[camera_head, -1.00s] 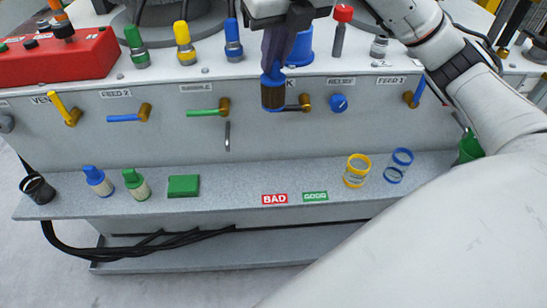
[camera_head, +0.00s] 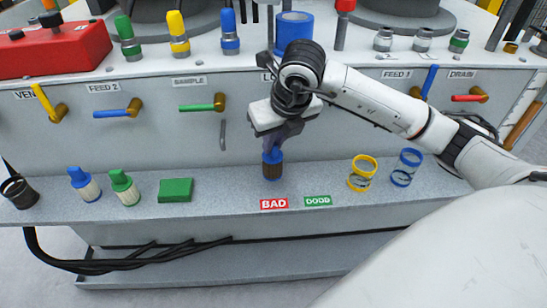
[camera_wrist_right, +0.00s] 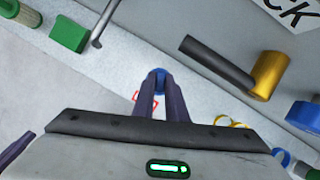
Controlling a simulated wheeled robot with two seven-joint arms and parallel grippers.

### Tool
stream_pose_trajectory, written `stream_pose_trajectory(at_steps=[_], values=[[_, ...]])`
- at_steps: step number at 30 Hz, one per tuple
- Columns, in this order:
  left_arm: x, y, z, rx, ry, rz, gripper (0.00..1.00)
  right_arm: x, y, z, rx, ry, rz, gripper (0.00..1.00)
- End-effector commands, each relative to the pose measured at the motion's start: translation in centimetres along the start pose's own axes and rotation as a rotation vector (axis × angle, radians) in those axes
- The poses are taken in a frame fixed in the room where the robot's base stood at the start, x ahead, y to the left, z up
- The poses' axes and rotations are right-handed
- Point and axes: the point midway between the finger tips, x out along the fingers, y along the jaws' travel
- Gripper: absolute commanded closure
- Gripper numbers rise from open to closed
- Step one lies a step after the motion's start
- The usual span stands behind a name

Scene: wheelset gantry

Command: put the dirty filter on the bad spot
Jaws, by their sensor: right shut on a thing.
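The dirty filter (camera_head: 272,169), with a blue cap and a dark brown body, is held upright in my right gripper (camera_head: 274,148), whose fingers are shut on its cap. It is at the shelf just behind the red BAD label (camera_head: 273,204); I cannot tell whether its base touches the shelf. In the right wrist view the blue cap (camera_wrist_right: 156,80) sits between the fingertips, and the red edge of the BAD label (camera_wrist_right: 146,100) shows partly behind the fingers. The green GOOD label (camera_head: 318,201) lies right of BAD.
On the shelf (camera_head: 230,205) stand a blue-capped filter (camera_head: 84,184) and a green-capped filter (camera_head: 125,188), both pale-bodied, a green block (camera_head: 176,190), a black cup (camera_head: 18,191), a yellow ring holder (camera_head: 362,173) and a blue one (camera_head: 406,167). Valve handles (camera_head: 208,105) jut from the panel above.

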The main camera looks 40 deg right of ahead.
Motion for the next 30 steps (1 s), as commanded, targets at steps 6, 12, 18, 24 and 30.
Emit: stream_pose_trajectory(at_steps=[6,12,18,24,30], values=[[0.7,0.2,0.3,0.015,-0.022,0.014,1.00,2.6,0.0,-1.2,-0.001,0.004,0.000,1.00],[0.8,0.4,0.4,0.026,-0.040,0.025,1.00,3.9,0.0,-1.6,0.000,0.000,0.001,1.00],[0.8,0.5,0.4,0.025,-0.039,0.026,1.00,3.9,0.0,-1.6,-0.001,0.000,0.001,1.00],[0.7,0.6,0.2,0.023,-0.034,0.030,1.00,4.0,0.0,-1.7,-0.001,0.000,0.001,0.69],[0.7,0.6,0.2,0.023,-0.034,0.029,1.00,4.0,0.0,-1.7,0.000,0.001,0.000,0.69]])
